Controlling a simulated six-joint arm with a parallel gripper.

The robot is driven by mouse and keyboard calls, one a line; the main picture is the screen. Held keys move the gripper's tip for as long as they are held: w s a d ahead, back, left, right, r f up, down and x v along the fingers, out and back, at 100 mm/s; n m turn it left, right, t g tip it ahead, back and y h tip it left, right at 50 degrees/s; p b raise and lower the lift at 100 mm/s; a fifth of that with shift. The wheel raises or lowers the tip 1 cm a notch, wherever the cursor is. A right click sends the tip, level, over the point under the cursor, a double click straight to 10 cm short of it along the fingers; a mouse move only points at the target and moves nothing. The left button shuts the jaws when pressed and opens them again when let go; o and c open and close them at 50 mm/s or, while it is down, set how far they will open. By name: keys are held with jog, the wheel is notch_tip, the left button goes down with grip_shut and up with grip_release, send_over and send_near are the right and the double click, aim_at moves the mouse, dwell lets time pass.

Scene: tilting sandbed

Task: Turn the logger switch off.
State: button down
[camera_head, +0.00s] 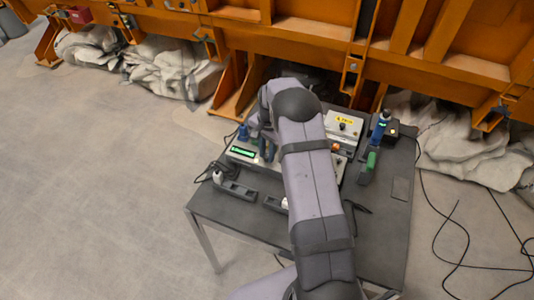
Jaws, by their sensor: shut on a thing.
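The logger looks to be the pale, flat box with a lit green display (243,152), on the dark table left of my arm. My gripper (267,158) points down at this box, just right of the display. Its dark fingers are close together and shut on a small part there, which appears to be the logger switch. The fingers and arm hide the switch, so I cannot tell its position. My arm also covers the right part of the box.
A green-handled item (371,161) and a blue bottle-like item (379,127) are to the right. A power strip (235,190) lies at left. Orange steel framework (290,40) rises behind.

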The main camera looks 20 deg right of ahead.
jog(key=n+b, duration=0.1)
jog(key=n, duration=0.4)
jog(key=n+b, duration=0.1)
jog(key=n, duration=0.4)
jog(key=shift+d+n, duration=0.1)
jog(key=shift+n, duration=0.2)
dwell(0.4)
jog(key=c, duration=1.5)
grip_release()
jog(key=shift+c, duration=0.2)
jog(key=shift+d+r+b, duration=0.15)
jog(key=shift+r+b, duration=0.75)
jog(key=shift+r, duration=2.8)
